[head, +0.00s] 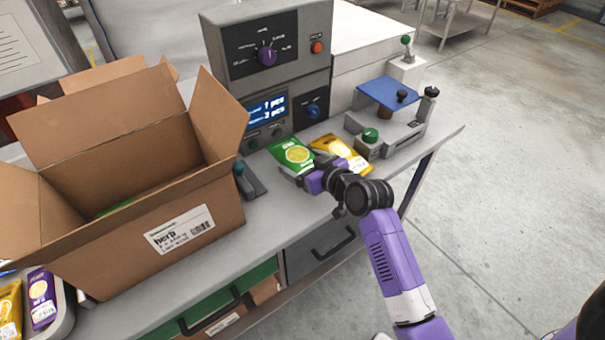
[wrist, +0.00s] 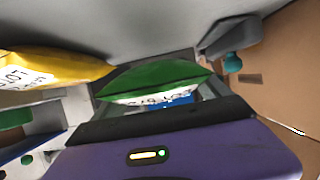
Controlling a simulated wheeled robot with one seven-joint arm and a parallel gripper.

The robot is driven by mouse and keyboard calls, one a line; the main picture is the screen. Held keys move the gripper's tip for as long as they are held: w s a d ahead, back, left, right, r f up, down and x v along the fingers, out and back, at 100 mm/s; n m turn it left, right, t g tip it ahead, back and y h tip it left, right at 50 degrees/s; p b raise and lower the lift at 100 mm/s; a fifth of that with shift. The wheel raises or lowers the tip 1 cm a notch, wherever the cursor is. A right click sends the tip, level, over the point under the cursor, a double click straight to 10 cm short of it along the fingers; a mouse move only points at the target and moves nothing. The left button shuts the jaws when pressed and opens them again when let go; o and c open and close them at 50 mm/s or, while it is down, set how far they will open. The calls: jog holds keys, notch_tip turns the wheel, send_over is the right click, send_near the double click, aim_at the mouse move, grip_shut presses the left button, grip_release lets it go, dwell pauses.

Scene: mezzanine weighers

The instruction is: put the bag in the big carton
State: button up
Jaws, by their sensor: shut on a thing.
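A green bag (head: 292,155) with a yellow round print is at the jaws of my gripper (head: 309,181), in front of the grey control unit. In the wrist view the green bag (wrist: 155,80) stands out beyond the dark jaw edge, so my gripper is shut on it. I cannot tell whether it touches the bench. The big open carton (head: 195,229) stands at the left of the bench with its flaps up and a "herb" label on its front. A bit of green shows inside it. In the wrist view the carton (wrist: 290,75) is at the right edge.
A yellow bag (head: 345,154) lies beside the green one, also seen in the wrist view (wrist: 45,68). A control unit (head: 270,70) and a blue-topped device (head: 390,95) stand behind. A tray (head: 62,325) with several bags is at lower left. A small lever device (head: 248,182) sits beside the carton.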

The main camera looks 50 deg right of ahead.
jog(key=shift+f, duration=2.2)
jog(key=shift+f, duration=0.2)
jog(key=o, duration=1.3)
jog(key=shift+r, duration=0.15)
